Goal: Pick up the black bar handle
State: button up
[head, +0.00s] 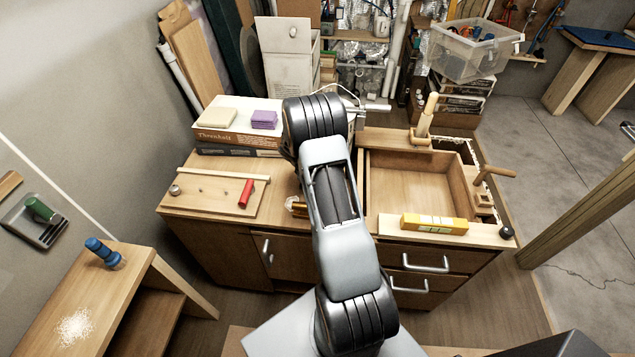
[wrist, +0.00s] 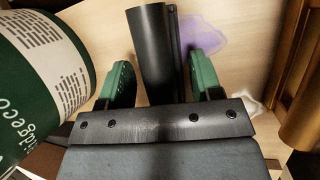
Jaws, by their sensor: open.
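In the wrist view, a black bar (wrist: 152,48), which looks like the black bar handle, stands between the two green fingers of my gripper (wrist: 165,62). My gripper is open. The right finger is apart from the bar, with a thin dark edge next to the bar on that side. A gap also shows on the left. The lower end of the bar is hidden behind the gripper's body. In the head view my arm covers the gripper, and I cannot make out the bar there.
In the wrist view, a green can with a white label (wrist: 45,70) is close on the left and a gold-coloured cylinder (wrist: 303,110) is on the right.

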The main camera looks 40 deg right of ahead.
jog(key=shift+f+b, duration=0.2)
jog(key=shift+b, duration=0.1)
jog(key=shift+c, duration=0.2)
grip_shut()
dwell(0.6)
